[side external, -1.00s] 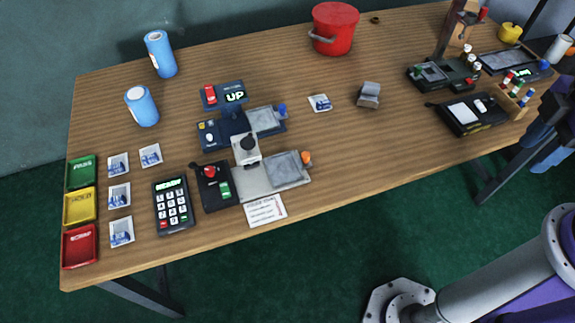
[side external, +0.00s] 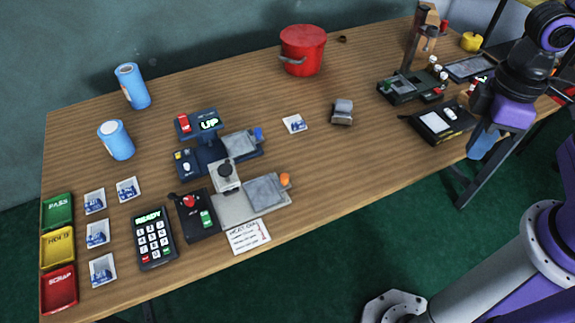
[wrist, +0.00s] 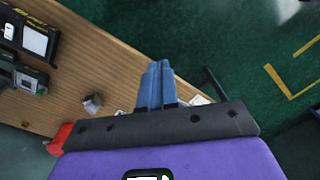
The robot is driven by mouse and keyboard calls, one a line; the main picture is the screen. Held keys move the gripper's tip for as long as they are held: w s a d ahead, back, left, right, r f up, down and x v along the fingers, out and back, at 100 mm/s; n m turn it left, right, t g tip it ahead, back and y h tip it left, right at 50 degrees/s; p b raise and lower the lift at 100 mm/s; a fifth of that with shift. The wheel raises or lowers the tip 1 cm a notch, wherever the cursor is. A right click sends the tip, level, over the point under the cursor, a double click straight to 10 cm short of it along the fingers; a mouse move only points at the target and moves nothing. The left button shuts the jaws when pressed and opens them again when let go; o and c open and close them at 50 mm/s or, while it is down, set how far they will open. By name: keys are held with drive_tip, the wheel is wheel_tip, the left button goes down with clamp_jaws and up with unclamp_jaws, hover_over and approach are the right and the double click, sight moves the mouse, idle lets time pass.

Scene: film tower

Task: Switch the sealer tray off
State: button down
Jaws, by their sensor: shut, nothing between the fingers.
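My gripper (side external: 481,146) has blue fingers. It is at the right in the side external view, over or beside the table's front right edge. The fingers (wrist: 157,68) are together and empty in the wrist view. No legible label says which thing is the sealer tray. A black device with a white panel (side external: 444,121) lies just left of my gripper, and it shows at the upper left in the wrist view (wrist: 38,40). A grey tray with an orange knob (side external: 266,190) and a grey tray with a blue knob (side external: 239,142) are further left, apart from my gripper.
A black control box (side external: 190,215) has a red knob and a green part. A keypad (side external: 154,238) reads READY, and a display (side external: 209,124) reads UP. A red pot (side external: 302,50) and blue cylinders (side external: 117,140) stand behind. The table's middle right is mostly clear.

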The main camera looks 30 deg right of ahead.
drive_tip(key=w+a+f+m+y, duration=0.1)
drive_tip(key=w+a+f+m, duration=0.3)
drive_tip(key=w+m, duration=0.3)
drive_tip(key=w+a+f+m+g+y, duration=0.1)
drive_tip(key=w+a+f+m, duration=0.4)
drive_tip(key=w, duration=0.8)
drive_tip(key=w+a+f+m+y, duration=0.1)
drive_tip(key=w+a+f+m, duration=0.3)
drive_tip(key=w+m, duration=0.6)
drive_tip(key=shift+a+f+g, duration=0.3)
drive_tip(key=shift+a+f, duration=0.05)
drive_tip(key=shift+f, duration=0.35)
drive_tip(key=shift+f, duration=0.1)
drive_tip(key=x, duration=0.9)
drive_tip(key=shift+s+a+f, duration=0.1)
drive_tip(key=shift+s+a, duration=0.05)
drive_tip(key=shift+a, duration=0.05)
drive_tip(key=a, duration=0.1)
drive_tip(key=s+a, duration=0.1)
drive_tip(key=shift+s+a+f, duration=0.15)
drive_tip(key=shift+a+f, duration=0.1)
drive_tip(key=shift+a, duration=0.1)
drive_tip(key=shift+s+a, duration=0.25)
drive_tip(key=shift+a, duration=0.3)
